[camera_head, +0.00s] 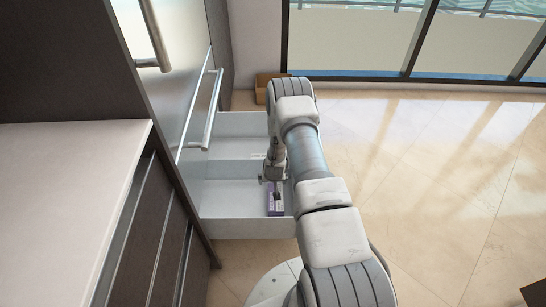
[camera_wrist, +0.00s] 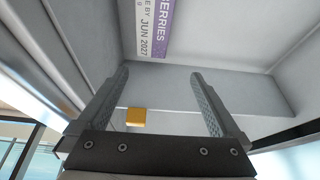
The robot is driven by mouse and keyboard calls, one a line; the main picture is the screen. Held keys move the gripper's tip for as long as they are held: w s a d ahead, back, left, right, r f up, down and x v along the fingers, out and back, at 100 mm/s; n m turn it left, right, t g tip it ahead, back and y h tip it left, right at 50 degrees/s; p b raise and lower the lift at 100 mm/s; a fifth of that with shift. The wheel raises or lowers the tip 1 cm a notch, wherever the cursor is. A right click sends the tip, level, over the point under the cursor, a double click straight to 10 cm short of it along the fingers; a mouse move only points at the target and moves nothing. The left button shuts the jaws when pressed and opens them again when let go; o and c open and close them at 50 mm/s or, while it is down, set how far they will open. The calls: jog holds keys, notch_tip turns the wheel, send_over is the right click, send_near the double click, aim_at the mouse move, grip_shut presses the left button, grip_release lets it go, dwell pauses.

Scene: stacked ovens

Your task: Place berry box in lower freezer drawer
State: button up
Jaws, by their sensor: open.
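My gripper (camera_head: 273,181) is inside the drawer area, just above or beside the box; the exact gap is hard to tell. In the wrist view my gripper (camera_wrist: 160,72) has its fingers wide apart with nothing between them. The arm hides part of the drawer's right side.
The freezer door with a long handle (camera_head: 206,110) is above the drawer at left. A white counter (camera_head: 60,190) stands at near left. A brown box (camera_head: 263,86) is on the floor behind the drawer.

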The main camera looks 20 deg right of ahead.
jog(key=w+a+r+n+y, duration=0.1)
jog(key=w+a+r, duration=0.15)
jog(key=r, duration=1.35)
jog(key=w+a+r+n, duration=0.1)
jog(key=a+r, duration=0.2)
jog(key=r, duration=1.2)
jog(key=s+a+r+t, duration=0.15)
jog(key=s+r, duration=0.25)
jog(key=r, duration=0.4)
jog(key=s+a+r+g, duration=0.1)
jog(key=s+a+r, duration=0.25)
jog(key=r, duration=0.45)
jog(key=s+a+r+n, duration=0.1)
jog(key=s+r, duration=0.4)
jog(key=s, duration=0.8)
jog(key=s+a+r+n, duration=0.1)
jog(key=s+r, duration=0.4)
jog(key=s, duration=0.8)
jog(key=shift+a+t, duration=0.35)
jog(key=shift+a, duration=0.1)
jog(key=shift+r, duration=0.1)
